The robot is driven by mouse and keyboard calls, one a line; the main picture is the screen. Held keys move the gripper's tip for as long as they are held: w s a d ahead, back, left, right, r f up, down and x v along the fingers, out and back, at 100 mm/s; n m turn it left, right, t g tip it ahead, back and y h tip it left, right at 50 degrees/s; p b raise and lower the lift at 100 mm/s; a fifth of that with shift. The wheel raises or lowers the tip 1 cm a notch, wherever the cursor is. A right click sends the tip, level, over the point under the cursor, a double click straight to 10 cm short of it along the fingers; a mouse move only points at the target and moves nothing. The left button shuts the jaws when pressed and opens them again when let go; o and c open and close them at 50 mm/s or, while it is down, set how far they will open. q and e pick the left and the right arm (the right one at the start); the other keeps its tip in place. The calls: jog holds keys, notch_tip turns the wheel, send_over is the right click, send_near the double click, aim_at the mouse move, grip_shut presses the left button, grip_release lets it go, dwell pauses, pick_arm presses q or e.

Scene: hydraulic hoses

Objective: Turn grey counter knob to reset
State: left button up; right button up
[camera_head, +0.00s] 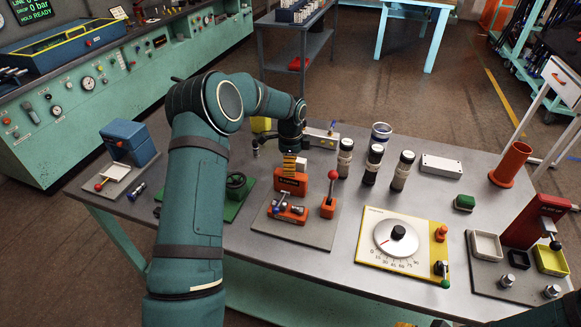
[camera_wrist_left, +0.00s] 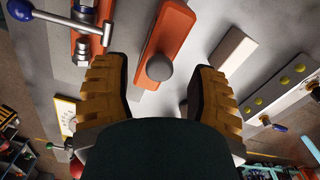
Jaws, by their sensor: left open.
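A grey round knob (camera_wrist_left: 159,67) stands on an orange counter body (camera_wrist_left: 172,32) in the left wrist view. The orange body also shows in the head view (camera_head: 291,184), where my gripper hides the knob. My left gripper (camera_head: 289,163) points down over the counter from behind. Its yellow ribbed fingers are open, and in the left wrist view the gripper (camera_wrist_left: 158,76) has one finger on each side of the knob, with gaps visible. Whether the fingers are level with the knob cannot be told.
A clamp fixture (camera_head: 288,211) with a blue-balled lever and a red-knobbed orange lever (camera_head: 329,196) stand close in front. Black-topped cylinders (camera_head: 374,164) stand to the right. A yellow dial panel (camera_head: 398,240) lies front right. Bare table surrounds the white box (camera_head: 441,164).

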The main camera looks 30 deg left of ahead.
pick_arm(q)
notch_tip(320, 180, up, 10)
jog(key=shift+r, duration=0.2)
dwell(0.6)
